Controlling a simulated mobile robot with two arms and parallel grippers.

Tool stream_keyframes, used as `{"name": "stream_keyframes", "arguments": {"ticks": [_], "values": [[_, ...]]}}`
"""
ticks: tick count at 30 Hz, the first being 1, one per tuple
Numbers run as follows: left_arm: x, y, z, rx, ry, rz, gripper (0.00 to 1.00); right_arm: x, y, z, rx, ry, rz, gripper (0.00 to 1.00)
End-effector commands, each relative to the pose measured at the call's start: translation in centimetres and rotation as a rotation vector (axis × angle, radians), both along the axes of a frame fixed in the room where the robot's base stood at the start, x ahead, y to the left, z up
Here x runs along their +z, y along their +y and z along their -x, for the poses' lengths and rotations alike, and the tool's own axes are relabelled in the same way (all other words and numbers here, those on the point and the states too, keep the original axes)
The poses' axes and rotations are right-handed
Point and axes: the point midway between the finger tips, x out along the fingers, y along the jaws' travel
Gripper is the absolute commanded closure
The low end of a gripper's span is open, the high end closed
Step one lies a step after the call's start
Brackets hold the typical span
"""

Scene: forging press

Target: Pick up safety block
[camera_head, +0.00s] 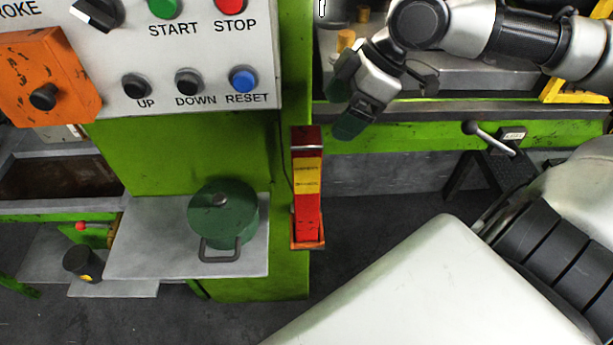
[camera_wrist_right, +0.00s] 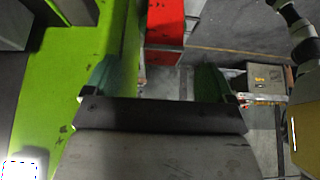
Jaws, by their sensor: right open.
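The safety block (camera_head: 307,178) is an upright bar with a dark red top, a yellow labelled middle and a red lower part. It stands in a small orange holder (camera_head: 307,246) on the right side of the green press column. My right gripper (camera_head: 342,98) is open and empty, above and to the right of the block, apart from it. In the right wrist view, red surfaces (camera_wrist_right: 165,22), likely the block, show beyond the open fingers (camera_wrist_right: 152,78). My left gripper is not in view.
A control panel (camera_head: 190,60) with buttons overhangs at upper left. A green lidded pot (camera_head: 222,215) stands on a grey shelf (camera_head: 150,245) left of the block. The press bed (camera_head: 460,85) with a lever (camera_head: 490,135) lies behind my right arm.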

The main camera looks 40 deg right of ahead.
Motion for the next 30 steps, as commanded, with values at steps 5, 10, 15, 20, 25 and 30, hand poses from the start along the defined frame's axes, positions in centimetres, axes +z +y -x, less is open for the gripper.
{"name": "stream_keyframes", "arguments": {"ticks": [5, 10, 15, 20, 25, 30], "values": [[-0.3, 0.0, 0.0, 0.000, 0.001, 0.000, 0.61, -2.0, 0.9, -0.5, 0.001, 0.005, 0.004, 0.15], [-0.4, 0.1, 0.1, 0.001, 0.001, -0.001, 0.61, -2.9, 1.4, -0.8, 0.001, 0.002, 0.002, 0.15], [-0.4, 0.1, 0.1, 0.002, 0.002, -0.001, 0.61, -3.3, 1.7, -0.9, 0.002, 0.001, 0.002, 0.15], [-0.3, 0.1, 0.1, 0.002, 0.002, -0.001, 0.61, -4.5, 2.5, -1.1, 0.003, 0.006, 0.003, 0.15], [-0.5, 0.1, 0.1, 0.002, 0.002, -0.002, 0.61, -6.2, 3.6, -1.5, 0.003, 0.005, 0.005, 0.15], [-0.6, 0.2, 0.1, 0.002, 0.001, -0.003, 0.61, -7.3, 4.2, -1.9, 0.002, 0.002, 0.003, 0.15]]}}
